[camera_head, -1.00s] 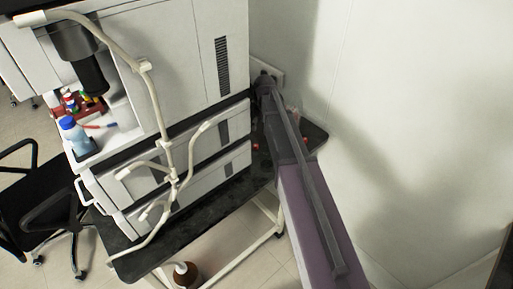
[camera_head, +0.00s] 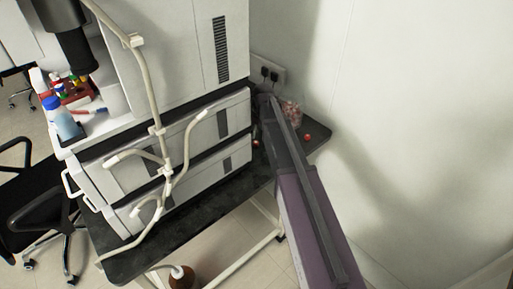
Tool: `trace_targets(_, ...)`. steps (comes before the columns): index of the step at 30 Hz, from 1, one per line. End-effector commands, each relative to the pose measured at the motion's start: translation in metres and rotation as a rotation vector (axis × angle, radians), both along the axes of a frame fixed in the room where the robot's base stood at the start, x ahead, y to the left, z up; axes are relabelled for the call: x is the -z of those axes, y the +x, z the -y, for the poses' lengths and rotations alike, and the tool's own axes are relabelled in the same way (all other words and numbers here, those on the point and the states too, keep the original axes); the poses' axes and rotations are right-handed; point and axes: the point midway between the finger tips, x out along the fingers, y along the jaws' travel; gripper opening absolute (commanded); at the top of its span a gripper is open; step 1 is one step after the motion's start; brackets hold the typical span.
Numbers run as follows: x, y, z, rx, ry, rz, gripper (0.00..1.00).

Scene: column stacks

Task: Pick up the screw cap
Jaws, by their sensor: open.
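No loose screw cap can be made out for certain. A blue cap (camera_head: 51,103) sits on a clear bottle with bluish contents (camera_head: 66,124), on the instrument stack at the left. A small round red thing (camera_head: 307,137) lies on the dark bench top near the wall; it is too small to tell whether it is a cap. Another small red thing (camera_head: 256,143) shows beside the stack, partly hidden. A long grey and purple part, which looks like mine, reaches from the bottom right toward that bench corner. I cannot make out my gripper's fingers.
White stacked instruments (camera_head: 190,55) with pale tubing (camera_head: 157,110) fill the left and middle. A red rack (camera_head: 75,92) stands behind the bottle. A clear container of pinkish bits (camera_head: 292,112) stands near the wall socket (camera_head: 266,72). A brown bottle (camera_head: 183,277) stands low under the bench (camera_head: 150,258).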

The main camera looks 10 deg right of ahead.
Motion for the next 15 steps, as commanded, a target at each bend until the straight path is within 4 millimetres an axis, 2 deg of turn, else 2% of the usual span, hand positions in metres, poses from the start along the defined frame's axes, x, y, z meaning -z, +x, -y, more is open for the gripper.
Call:
trace_targets(4, 0.0091, 0.0007, -0.0004, 0.0, 0.0, 0.0, 0.75)
trace_targets(15, 0.0095, 0.0009, 0.0, 0.001, 0.0, 0.0, 0.75)
